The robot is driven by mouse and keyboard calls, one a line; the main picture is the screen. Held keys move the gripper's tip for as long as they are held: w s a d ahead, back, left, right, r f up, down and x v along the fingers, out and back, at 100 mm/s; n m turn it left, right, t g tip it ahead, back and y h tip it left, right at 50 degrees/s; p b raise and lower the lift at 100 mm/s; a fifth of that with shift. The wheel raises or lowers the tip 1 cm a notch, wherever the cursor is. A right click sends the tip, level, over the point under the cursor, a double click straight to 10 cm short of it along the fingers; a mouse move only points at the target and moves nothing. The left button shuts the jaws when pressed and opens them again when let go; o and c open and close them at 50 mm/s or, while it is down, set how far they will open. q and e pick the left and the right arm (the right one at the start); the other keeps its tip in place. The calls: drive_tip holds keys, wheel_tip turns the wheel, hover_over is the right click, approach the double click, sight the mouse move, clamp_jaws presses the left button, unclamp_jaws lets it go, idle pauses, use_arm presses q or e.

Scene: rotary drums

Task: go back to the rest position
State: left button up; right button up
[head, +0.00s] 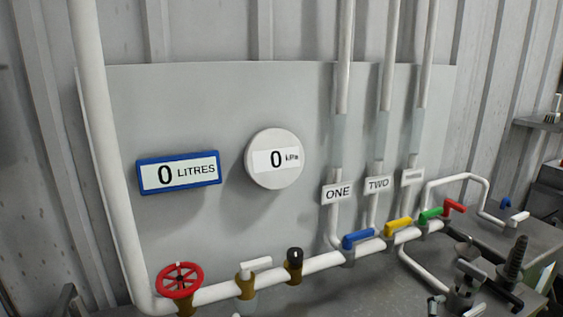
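Neither of my grippers can be made out in the head view. A grey panel (220,100) on the wall carries a blue-framed display (179,173) reading 0 LITRES and a round white gauge (274,159) reading 0 kPa. Along the white pipe below are a red handwheel (180,279), a white lever valve (255,268) and a dark-knobbed valve (294,258). Further right are blue (357,239), yellow (398,226), green (430,214) and red (454,206) lever handles. Labels ONE (338,192) and TWO (378,184) hang on risers; a third label is unreadable.
A tall white pipe (100,150) runs down the left side. Dark metal fittings (514,258) and grey-and-black parts crowd the grey bench at lower right. A small shelf (540,124) is at the right edge. Room in front of the panel looks clear.

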drive_tip(key=s+a+f+m+g+y, duration=0.1)
drive_tip(key=s+a+f+m+y, duration=0.25)
drive_tip(key=s+f, duration=0.25)
drive_tip(key=s+a+f+m+g+y, duration=0.1)
drive_tip(key=s+a+f+m+y, duration=0.15)
drive_tip(key=s+f+m, duration=0.35)
drive_tip(key=s+a+f+m+g+y, duration=0.1)
drive_tip(key=s+a+m+g+y, duration=0.15)
drive_tip(key=s+a, duration=0.35)
drive_tip(key=s+a+f+m+g+y, duration=0.1)
drive_tip(key=s+a+m+y, duration=0.25)
drive_tip(key=s, duration=0.55)
wheel_tip(320, 180, down, 26)
drive_tip(key=h, duration=0.1)
drive_tip(key=s+d+f+n+g, duration=0.1)
drive_tip(key=s+d+f+g, duration=0.1)
drive_tip(key=s+f, duration=1.4)
drive_tip(key=shift+s+d+f, duration=0.25)
drive_tip(key=shift+s+f, duration=0.1)
drive_tip(key=shift+s, duration=0.55)
